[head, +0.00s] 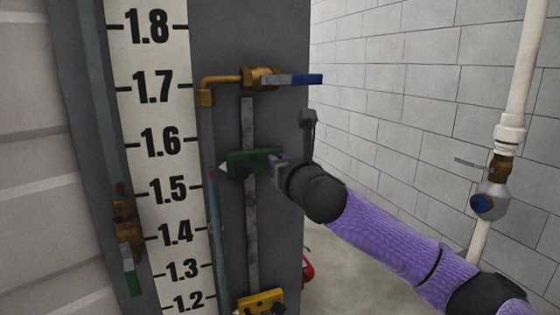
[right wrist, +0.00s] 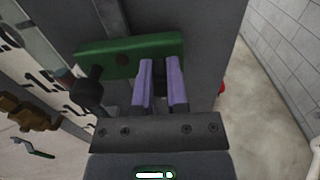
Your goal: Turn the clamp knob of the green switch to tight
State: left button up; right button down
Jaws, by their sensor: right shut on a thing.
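The green switch (head: 240,157) sits on a vertical grey rail beside the white number scale, its pale pointer near the 1.5 to 1.6 marks. In the right wrist view the green switch (right wrist: 115,58) is a tilted green block with a black cylinder (right wrist: 90,88) sticking out at its left end. My right gripper (right wrist: 160,64) reaches the right part of the block's face, its two purple fingers shut on a small dark piece, the clamp knob (right wrist: 160,74), mostly hidden between them. The knob's turn angle cannot be read. My left gripper is not in view.
A brass pipe with a blue lever valve (head: 292,80) stands above the green switch. A yellow switch (head: 262,300) is lower on the same rail (head: 252,235). A brass valve with a green handle (head: 130,280) is left of the scale. A white pipe (head: 515,95) stands right.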

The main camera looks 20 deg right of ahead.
jog(key=shift+d+f+m+p, duration=0.2)
jog(key=shift+m+p, duration=0.85)
jog(key=shift+m, duration=1.9)
jog(key=shift+d+f+m+p, duration=0.2)
jog(key=shift+m+p, duration=0.9)
jog(key=shift+m, duration=1.9)
jog(key=shift+d+f+m+p, duration=0.2)
jog(key=shift+m+p, duration=0.85)
jog(key=shift+m, duration=1.9)
jog(key=c, duration=0.6)
grip_release()
jog(key=shift+c, duration=0.2)
